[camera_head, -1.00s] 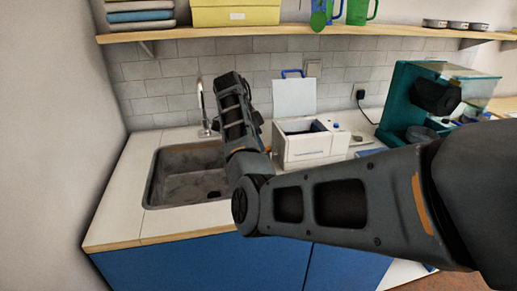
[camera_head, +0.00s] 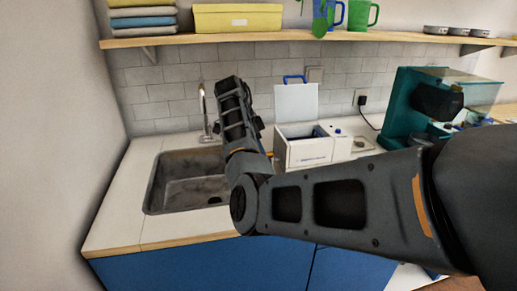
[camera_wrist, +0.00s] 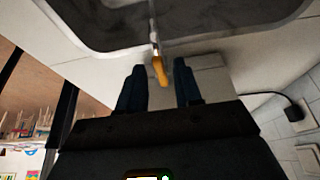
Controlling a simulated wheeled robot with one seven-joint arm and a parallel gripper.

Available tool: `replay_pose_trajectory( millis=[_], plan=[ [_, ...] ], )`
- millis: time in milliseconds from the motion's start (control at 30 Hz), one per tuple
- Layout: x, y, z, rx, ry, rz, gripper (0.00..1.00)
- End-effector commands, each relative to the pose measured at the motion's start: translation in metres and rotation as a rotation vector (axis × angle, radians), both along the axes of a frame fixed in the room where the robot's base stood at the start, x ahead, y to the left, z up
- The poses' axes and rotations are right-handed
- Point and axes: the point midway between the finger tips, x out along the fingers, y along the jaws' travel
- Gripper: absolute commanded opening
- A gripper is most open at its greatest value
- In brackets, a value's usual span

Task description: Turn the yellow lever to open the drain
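The yellow lever (camera_wrist: 160,71) shows in the wrist view as a short orange-yellow handle on a thin metal stem. It lies between the two dark fingertips of my gripper (camera_wrist: 159,64), with a visible gap to each finger. My gripper is open and holds nothing. The grey sink (camera_head: 185,181) is in the counter at the left of the head view; its rim (camera_wrist: 100,48) also shows in the wrist view. The drain's state cannot be told. In the head view my arm hides the lever's surroundings, and my fingers are not clearly visible.
A chrome tap (camera_head: 204,112) stands behind the sink. A white box with an open lid (camera_head: 305,150) stands right of my arm, and a teal machine (camera_head: 402,108) is farther right. A shelf (camera_head: 300,36) runs above. The counter left of the sink (camera_head: 122,205) is clear.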

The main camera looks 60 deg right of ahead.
Motion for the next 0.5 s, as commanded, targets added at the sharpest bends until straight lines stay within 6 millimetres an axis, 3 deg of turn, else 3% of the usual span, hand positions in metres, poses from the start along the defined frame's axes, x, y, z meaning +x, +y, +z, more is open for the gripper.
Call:
replay_pose_trajectory(
  millis=[300, 500],
  plan=[
    [0.001, 0.0, 0.002, -0.001, 0.0, 0.0, 0.38],
    [0.008, 0.006, 0.024, -0.003, -0.002, -0.001, 0.38]
  ],
)
